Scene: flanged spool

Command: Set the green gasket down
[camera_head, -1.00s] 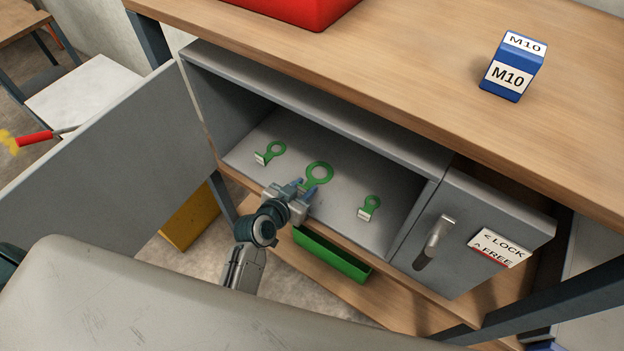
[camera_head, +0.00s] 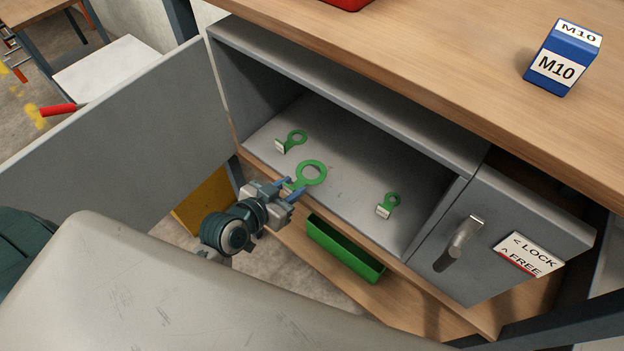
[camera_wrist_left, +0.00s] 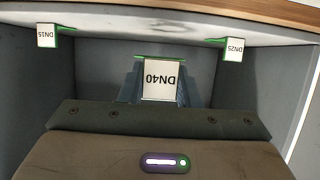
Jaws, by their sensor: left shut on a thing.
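The large green gasket (camera_head: 311,174) is a flat ring with a tab, inside the open grey cabinet compartment. My left gripper (camera_head: 289,187) is shut on its tab, reaching in over the front edge. In the left wrist view, a white DN40 tag (camera_wrist_left: 160,79) sits between the gripper fingers (camera_wrist_left: 158,88). I cannot tell whether the ring touches the shelf or is just above it. Two smaller green gaskets stand apart from it on the shelf, one to the left (camera_head: 297,137) and one to the right (camera_head: 391,200). My right gripper is not in view.
The compartment floor (camera_head: 345,140) is clear behind the ring. The open cabinet door (camera_head: 130,130) stands at the left. A handled grey door (camera_head: 500,225) is at the right. A green bin (camera_head: 345,252) lies below, and a blue M10 block (camera_head: 562,60) stands on the bench.

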